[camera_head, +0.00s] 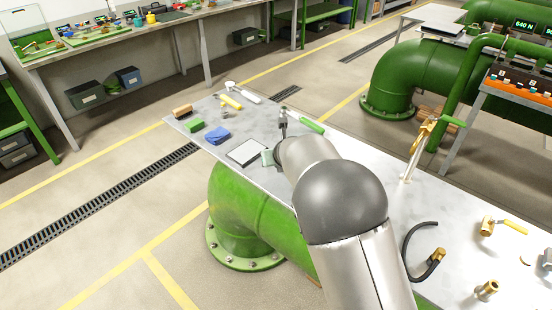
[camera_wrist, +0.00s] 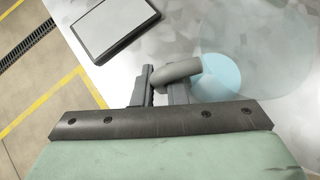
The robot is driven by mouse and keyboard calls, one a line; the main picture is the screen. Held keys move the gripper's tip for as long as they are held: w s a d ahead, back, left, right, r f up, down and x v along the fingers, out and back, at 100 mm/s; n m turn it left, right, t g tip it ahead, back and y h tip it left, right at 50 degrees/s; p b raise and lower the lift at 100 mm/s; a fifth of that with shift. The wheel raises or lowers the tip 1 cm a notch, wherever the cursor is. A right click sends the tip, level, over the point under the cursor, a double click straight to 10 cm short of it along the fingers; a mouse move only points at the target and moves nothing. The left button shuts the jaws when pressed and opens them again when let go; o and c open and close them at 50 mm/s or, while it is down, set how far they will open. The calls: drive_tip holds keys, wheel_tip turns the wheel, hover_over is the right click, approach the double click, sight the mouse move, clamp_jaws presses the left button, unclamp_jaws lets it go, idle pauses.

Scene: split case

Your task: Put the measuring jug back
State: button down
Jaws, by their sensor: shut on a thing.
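In the wrist view a clear, see-through measuring jug (camera_wrist: 262,52) with a pale blue patch at its base (camera_wrist: 215,78) is at the right. Its grey curved handle (camera_wrist: 178,71) lies between the fingers of my gripper (camera_wrist: 160,84), which is shut on it. I cannot tell whether the jug touches the metal table. In the head view my arm hides the jug and the fingers; only the pale green gripper body (camera_head: 267,158) shows beside the arm.
A dark-framed white panel (camera_head: 246,152) lies on the metal bench (camera_head: 275,172), close left of my gripper; the wrist view shows it too (camera_wrist: 113,24). A blue cloth (camera_head: 217,135), brushes and a green-handled tool (camera_head: 312,127) lie farther back. A brass valve fitting (camera_head: 420,140) stands right.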

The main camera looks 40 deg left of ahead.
drive_tip(key=shift+f, duration=0.2)
drive_tip(key=c, duration=1.5)
unclamp_jaws()
drive_tip(key=shift+o, duration=0.2)
drive_tip(key=shift+s+d+r, duration=0.1)
drive_tip(key=shift+d+r, duration=0.05)
drive_tip(key=shift+r, duration=0.3)
drive_tip(key=p+v, duration=0.1)
drive_tip(key=v, duration=1)
drive_tip(key=shift+d+r, duration=0.15)
drive_tip(key=shift+s, duration=0.1)
